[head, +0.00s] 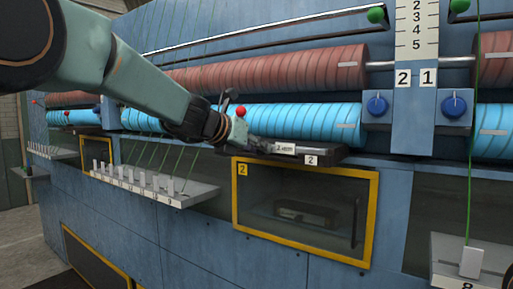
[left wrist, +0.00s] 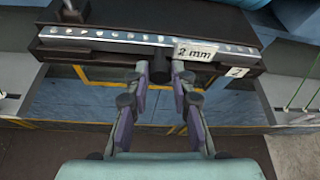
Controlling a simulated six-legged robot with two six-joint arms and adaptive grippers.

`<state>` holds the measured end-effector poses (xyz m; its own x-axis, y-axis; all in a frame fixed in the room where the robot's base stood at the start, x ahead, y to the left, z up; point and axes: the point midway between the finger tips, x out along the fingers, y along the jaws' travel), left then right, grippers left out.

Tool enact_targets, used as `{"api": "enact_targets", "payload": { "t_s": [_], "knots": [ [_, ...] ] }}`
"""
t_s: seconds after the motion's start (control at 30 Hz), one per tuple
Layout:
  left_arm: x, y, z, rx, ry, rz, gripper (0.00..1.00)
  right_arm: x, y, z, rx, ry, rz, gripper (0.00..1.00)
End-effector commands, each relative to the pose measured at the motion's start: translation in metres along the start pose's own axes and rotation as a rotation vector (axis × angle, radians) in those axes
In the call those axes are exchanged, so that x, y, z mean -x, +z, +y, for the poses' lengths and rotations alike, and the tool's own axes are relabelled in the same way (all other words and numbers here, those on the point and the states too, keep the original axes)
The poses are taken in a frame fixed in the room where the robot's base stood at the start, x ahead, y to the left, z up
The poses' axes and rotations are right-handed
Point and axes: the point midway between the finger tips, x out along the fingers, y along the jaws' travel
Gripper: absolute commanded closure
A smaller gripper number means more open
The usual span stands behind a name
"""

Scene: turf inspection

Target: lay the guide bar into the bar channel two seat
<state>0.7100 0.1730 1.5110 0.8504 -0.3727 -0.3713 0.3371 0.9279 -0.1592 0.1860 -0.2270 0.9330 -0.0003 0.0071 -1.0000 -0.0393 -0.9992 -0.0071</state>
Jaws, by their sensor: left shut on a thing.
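The guide bar (left wrist: 110,36) is a thin, light metal strip with a row of dots and a "2 mm" tag; in the head view its tag (head: 285,148) shows beside my left gripper (head: 243,138). The bar runs along the dark channel seat (head: 330,156) marked 2, which also shows in the left wrist view (left wrist: 115,18). I cannot tell whether the bar rests fully in it or just above. In the wrist view my left gripper (left wrist: 161,74) is shut on the bar's short dark grip near its middle. My right gripper is not in view.
Red rolls (head: 270,72) and blue rolls (head: 300,123) lie behind the seat. A yellow-framed window (head: 305,210) is below it. A ledge with numbered white blocks (head: 150,190) and green threads is at the left. A blue knob (head: 377,105) is at the right.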

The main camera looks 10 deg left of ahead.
Motion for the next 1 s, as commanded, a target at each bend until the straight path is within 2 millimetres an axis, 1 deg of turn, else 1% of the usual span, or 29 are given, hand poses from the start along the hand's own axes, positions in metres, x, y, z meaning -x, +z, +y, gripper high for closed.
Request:
{"api": "enact_targets", "payload": {
  "t_s": [0.37,0.4,0.6,0.7,1.0],
  "knots": [
    [-0.0023,-0.0057,0.0013,0.0,0.0,-0.002,1.0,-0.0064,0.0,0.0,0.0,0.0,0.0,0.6],
    [-0.0021,-0.0053,0.0012,0.0,0.0,-0.002,0.74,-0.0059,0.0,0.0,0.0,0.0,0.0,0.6],
    [-0.002,-0.0052,0.0011,0.0,0.0,-0.001,0.57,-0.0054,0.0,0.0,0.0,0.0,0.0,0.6],
    [-0.0021,-0.0053,0.0011,0.0,0.0,-0.001,0.5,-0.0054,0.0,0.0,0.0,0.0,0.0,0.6],
    [-0.0009,-0.0066,0.0012,0.0,0.0,0.002,0.5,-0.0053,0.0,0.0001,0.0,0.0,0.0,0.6]
  ]
}}
